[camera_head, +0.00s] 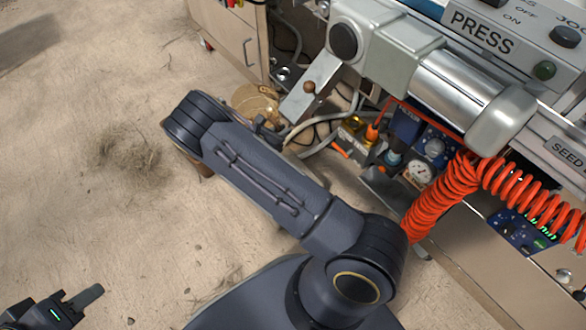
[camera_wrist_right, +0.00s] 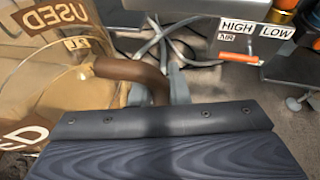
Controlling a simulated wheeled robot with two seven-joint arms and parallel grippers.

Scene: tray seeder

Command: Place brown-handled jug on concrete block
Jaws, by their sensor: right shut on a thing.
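The brown-handled jug (camera_wrist_right: 75,75) is a clear, amber-tinted vessel with USED lettering, at the left of the right wrist view. My right gripper (camera_wrist_right: 158,88) is shut on its brown handle (camera_wrist_right: 115,68). In the head view, part of the jug (camera_head: 254,101) shows beyond my right arm, which hides the rest. My left gripper (camera_head: 85,300) is low at the left edge of the head view, far from the jug; its jaw opening is unclear. I cannot make out the concrete block in either view.
The grey press (camera_head: 400,50) overhangs the upper right. An orange coiled hose (camera_head: 440,200) hangs beside a gauge (camera_head: 420,172) and fittings. A beige cabinet (camera_head: 235,40) stands at the top, with loose cables to its right. The sandy floor (camera_head: 90,210) at the left is largely clear.

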